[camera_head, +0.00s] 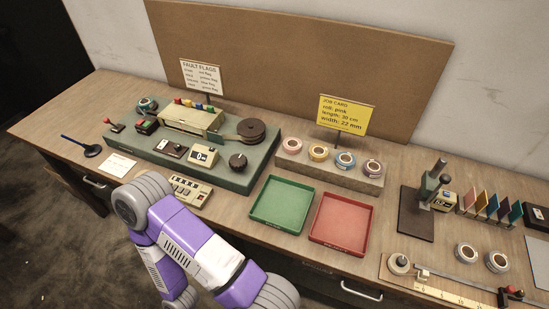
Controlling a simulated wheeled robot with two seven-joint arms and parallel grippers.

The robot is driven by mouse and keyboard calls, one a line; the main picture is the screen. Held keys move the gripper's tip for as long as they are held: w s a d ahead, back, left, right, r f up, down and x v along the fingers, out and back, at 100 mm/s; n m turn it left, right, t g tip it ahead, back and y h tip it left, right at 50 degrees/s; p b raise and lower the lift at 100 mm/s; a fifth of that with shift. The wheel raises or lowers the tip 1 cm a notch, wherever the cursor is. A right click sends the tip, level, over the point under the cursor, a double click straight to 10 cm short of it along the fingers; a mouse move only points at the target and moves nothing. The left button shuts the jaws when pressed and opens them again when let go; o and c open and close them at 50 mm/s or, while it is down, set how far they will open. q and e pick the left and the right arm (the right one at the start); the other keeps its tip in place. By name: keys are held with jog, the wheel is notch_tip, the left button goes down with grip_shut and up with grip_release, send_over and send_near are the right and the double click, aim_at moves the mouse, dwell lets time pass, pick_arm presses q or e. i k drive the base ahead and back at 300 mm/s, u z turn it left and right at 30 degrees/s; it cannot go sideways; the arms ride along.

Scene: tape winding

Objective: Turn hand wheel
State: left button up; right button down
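A green winding machine (130,140) stands on the left half of the bench. A dark round knob or wheel (238,161) sits on its front right part. A brown stacked disc (252,130) sits behind that, at the end of a flat arm. I cannot tell for sure which of these is the hand wheel. A purple and white arm of mine (183,235) crosses the lower left, in front of the bench and apart from the round parts. Neither gripper shows in the head view.
A green tray (255,218) and a red tray (314,237) lie empty at the front middle. Tape rolls (345,160) stand on a block behind them. A black press (418,222) and a ruler fixture (450,297) are at the right. A blue spoon-like tool (92,150) lies left.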

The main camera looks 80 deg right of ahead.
aim_at(237, 162)
jog(key=z, duration=0.05)
jog(key=k, duration=0.55)
jog(key=z, duration=0.4)
